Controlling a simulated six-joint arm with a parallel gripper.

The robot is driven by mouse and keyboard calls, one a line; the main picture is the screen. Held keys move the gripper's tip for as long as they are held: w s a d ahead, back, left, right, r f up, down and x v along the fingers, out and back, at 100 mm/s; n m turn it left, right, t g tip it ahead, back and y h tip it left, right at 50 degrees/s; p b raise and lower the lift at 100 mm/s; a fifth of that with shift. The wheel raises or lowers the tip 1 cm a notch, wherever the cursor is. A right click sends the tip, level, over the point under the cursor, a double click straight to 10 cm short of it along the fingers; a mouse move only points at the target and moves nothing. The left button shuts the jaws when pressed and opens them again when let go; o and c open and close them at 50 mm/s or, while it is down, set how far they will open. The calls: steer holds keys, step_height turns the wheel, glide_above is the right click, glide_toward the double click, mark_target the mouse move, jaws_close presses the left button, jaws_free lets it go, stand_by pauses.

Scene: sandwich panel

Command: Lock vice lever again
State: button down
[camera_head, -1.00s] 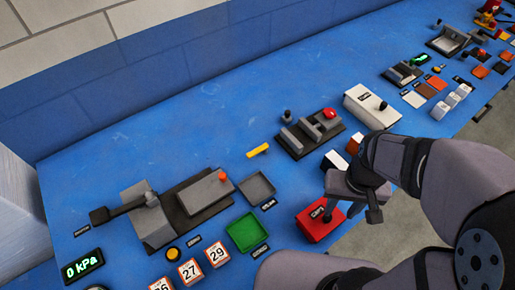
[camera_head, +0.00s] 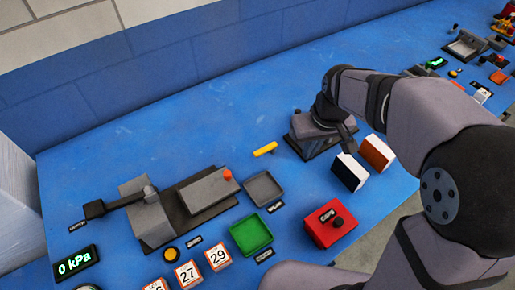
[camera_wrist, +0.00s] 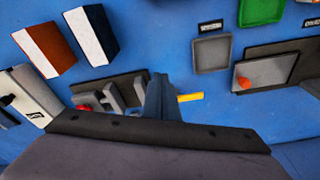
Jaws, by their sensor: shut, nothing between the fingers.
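A grey block fixture with upright jaw-like plates, which looks like the vice (camera_head: 306,147), stands mid-table in the head view. My arm covers much of it there. The wrist view shows its grey blocks (camera_wrist: 112,95) and a red knob (camera_wrist: 82,107) at its left, partly behind my gripper's body. I cannot tell whether its lever is locked. My gripper (camera_head: 347,141) is over the right part of the fixture in the head view. In the wrist view its fingers (camera_wrist: 160,95) are shut and empty, beside the fixture's right end. Contact cannot be told.
A yellow bar (camera_head: 265,149) lies left of the fixture. Grey (camera_head: 264,188) and green (camera_head: 250,234) trays and a long-levered device (camera_head: 150,212) are at left. The blue table behind is clear.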

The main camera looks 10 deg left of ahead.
mark_target(265, 152)
steer(key=w+a+n+b, duration=0.1)
steer(key=w+a+n, duration=0.1)
steer(key=a, duration=0.5)
steer(key=w+a+r+n+y+b, duration=0.1)
steer(key=w+a, duration=0.3)
steer(key=a, duration=0.4)
steer(key=shift+a+r+n+t+y+b, duration=0.15)
steer(key=shift+n+t+y+b, duration=0.2)
steer(key=shift+n+b, duration=0.35)
steer(key=x, duration=1)
steer(key=shift+p, duration=0.4)
steer(key=shift+s+d+r+p, duration=0.15)
steer(key=shift+s+d+p, duration=0.15)
steer(key=shift+s+d, duration=1.1)
steer(key=shift+d, duration=0.05)
